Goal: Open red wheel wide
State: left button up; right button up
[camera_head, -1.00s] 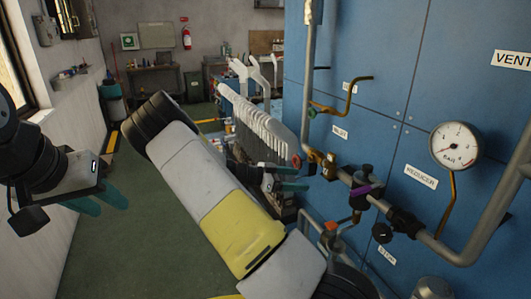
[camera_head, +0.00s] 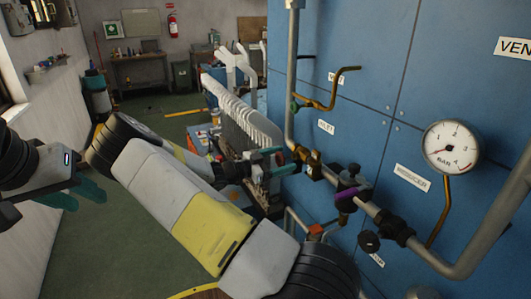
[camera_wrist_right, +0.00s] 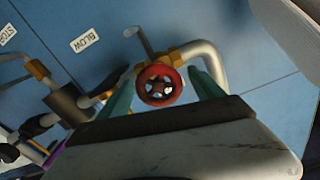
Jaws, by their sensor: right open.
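The red wheel (camera_wrist_right: 159,85) shows in the right wrist view, on a brass valve (camera_wrist_right: 175,59) on the grey pipe. It lies between the two teal fingers of my right gripper (camera_wrist_right: 162,90), which are open on either side of it; I cannot tell whether they touch it. In the head view my right gripper (camera_head: 279,161) reaches the brass inlet valve (camera_head: 313,163), and its fingers largely hide the wheel. My left gripper (camera_head: 78,194) is at the far left, empty, with its fingers apart, far from the wheel.
A blue panel (camera_head: 390,70) stands behind the pipework. A pressure gauge (camera_head: 451,147), a purple-marked valve (camera_head: 348,190) and a black knob (camera_head: 369,241) sit right of the wheel. White sock boards (camera_head: 243,113) stand in a row behind my right gripper. The green floor (camera_head: 90,245) at left is clear.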

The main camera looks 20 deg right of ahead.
jog(key=shift+c, duration=0.5)
jog(key=c, duration=1.3)
